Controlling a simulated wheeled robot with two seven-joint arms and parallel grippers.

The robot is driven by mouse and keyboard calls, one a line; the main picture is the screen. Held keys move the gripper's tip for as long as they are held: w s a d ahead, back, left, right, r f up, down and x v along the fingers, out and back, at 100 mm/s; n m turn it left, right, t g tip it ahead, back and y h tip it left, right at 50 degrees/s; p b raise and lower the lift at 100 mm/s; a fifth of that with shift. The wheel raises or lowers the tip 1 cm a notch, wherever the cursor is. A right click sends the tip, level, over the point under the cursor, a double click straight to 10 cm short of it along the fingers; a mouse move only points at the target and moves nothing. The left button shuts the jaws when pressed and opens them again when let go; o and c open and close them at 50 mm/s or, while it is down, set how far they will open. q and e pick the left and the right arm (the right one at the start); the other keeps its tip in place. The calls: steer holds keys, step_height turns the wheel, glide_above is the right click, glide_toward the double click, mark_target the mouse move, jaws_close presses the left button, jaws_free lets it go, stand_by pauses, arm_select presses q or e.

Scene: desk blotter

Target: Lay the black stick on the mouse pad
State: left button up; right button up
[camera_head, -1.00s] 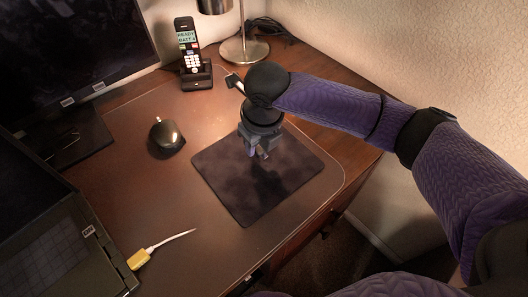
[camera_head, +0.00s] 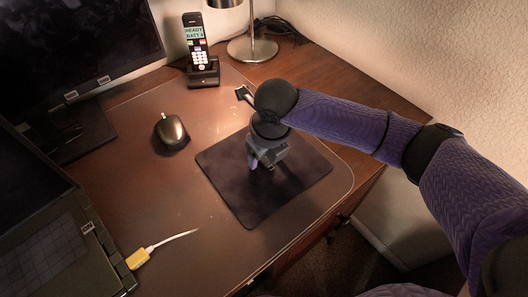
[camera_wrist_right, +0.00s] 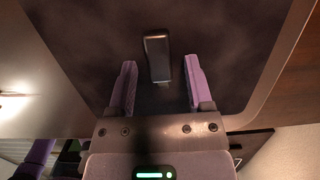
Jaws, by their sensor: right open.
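The black stick (camera_wrist_right: 157,57) is a short dark bar that shows in the right wrist view, over the dark mouse pad (camera_wrist_right: 90,50). It looks to be on the pad, with a darker patch just below it. My right gripper (camera_wrist_right: 160,63) is open and empty, its purple fingertips on either side of the stick's line, and no contact shows. In the head view, the right gripper (camera_head: 254,164) points down over the mouse pad (camera_head: 255,205). The stick is hidden there behind the gripper. My left gripper is not in view.
A black mouse (camera_head: 172,131) sits left of the pad. A cordless phone (camera_head: 201,55) in its dock and a lamp (camera_head: 252,48) stand at the back. The blotter between mouse and plug is clear.

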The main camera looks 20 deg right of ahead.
mark_target(270, 166)
arm_select(q)
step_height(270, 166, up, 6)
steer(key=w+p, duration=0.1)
steer(key=p, duration=0.4)
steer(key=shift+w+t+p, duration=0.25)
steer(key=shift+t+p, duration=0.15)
arm_select(e)
step_height(270, 166, up, 12)
steer(key=s, duration=0.2)
steer(key=shift+d, duration=0.35)
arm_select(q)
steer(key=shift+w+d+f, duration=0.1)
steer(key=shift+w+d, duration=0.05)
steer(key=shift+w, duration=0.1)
arm_select(e)
steer(key=shift+f, duration=0.1)
